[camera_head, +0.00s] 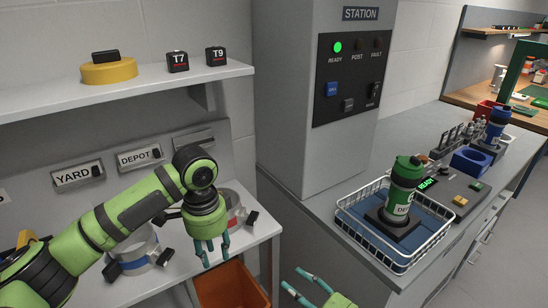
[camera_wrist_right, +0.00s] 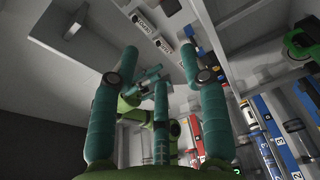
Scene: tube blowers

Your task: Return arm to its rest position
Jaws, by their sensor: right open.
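My left arm reaches in from the left in the head view. My left gripper (camera_head: 213,256) points down at the front of the lower shelf, its teal fingers apart with nothing seen between them. My right gripper (camera_head: 291,281) shows only partly at the bottom edge of the head view, in front of the counter. It is open, and its teal fingers (camera_wrist_right: 160,75) stand apart and empty in the right wrist view. A green-capped carrier (camera_head: 402,190) stands upright in a white wire basket (camera_head: 373,243) on the counter, clear of both grippers.
An orange bin (camera_head: 228,284) is below my left gripper. The grey station cabinet (camera_head: 290,110) stands between the shelves and counter, its READY lamp green. A blue-capped carrier (camera_head: 496,125) stands farther back. Round holders (camera_head: 140,250) sit on the lower shelf near my left arm.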

